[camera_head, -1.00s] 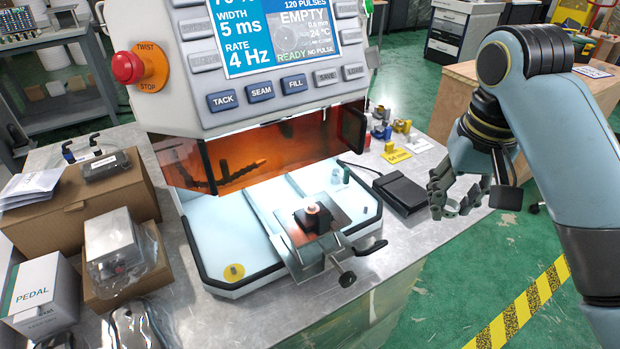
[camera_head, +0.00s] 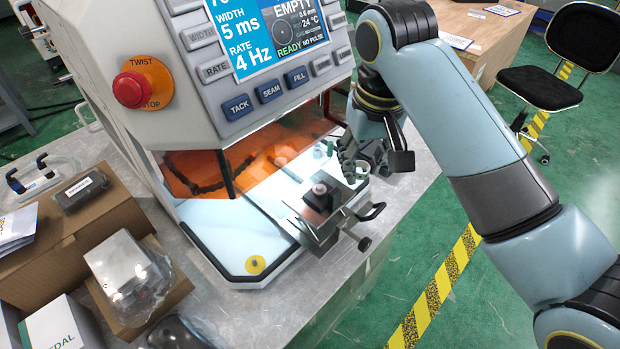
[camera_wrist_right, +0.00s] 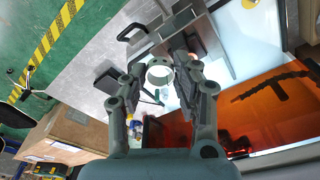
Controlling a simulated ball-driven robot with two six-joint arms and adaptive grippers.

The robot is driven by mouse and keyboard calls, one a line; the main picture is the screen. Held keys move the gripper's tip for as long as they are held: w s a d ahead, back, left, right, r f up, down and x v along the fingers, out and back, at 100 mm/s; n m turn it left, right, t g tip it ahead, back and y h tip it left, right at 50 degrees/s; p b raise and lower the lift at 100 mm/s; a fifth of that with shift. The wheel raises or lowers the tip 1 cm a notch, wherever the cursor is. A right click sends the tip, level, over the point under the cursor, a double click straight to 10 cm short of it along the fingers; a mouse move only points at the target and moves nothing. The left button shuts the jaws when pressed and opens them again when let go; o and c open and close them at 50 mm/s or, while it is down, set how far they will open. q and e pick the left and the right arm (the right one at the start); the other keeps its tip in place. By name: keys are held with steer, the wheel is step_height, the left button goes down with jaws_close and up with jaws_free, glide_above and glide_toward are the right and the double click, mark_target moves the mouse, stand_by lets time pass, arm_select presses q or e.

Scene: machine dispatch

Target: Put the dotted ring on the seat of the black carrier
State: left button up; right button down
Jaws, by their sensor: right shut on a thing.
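My right gripper (camera_head: 362,170) is shut on a pale grey ring (camera_wrist_right: 160,72), held between its fingertips in the right wrist view. Small dark marks show on the ring's rim. In the head view the gripper hangs in the air just right of the machine's white bed, and its fingers hide most of the ring. The black carrier (camera_head: 317,203) sits in a small metal vise (camera_head: 326,236) at the bed's front right, left of and below the gripper. A pale, rounded piece stands on top of the carrier. My left gripper is not in view.
The machine (camera_head: 215,115) with its orange window overhangs the rear of the bed. The vise's dark handles (camera_head: 372,212) stick out to the right. Cardboard boxes (camera_head: 60,245) stand at the left. A yellow disc (camera_head: 255,265) lies at the bed's front left.

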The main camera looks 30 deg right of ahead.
mark_target(319, 187)
steer(key=w, duration=0.1)
steer(key=w+a+f, duration=0.2)
steer(key=w, duration=0.1)
steer(key=shift+f, duration=0.25)
steer(key=shift+w+a+f+p, duration=0.2)
steer(key=shift+w+a+f, duration=0.25)
steer(key=shift+w, duration=0.15)
steer(key=shift+w+a+f+p, duration=0.15)
steer(key=shift+w+a+f, duration=0.25)
steer(key=shift+w, duration=0.2)
steer(key=shift+w+a+f, duration=0.1)
steer(key=shift+w+f, duration=0.05)
steer(key=shift+w, duration=0.1)
steer(key=shift+f, duration=0.4)
step_height(319, 187, down, 2)
steer(key=shift+f+p, duration=0.2)
steer(key=shift+p, duration=0.2)
steer(key=shift+f, duration=0.4)
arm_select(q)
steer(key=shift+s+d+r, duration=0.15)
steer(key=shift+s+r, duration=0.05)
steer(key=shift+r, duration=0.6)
arm_select(e)
steer(key=shift+f, duration=0.1)
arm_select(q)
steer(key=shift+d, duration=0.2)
arm_select(e)
steer(key=shift+f, duration=0.1)
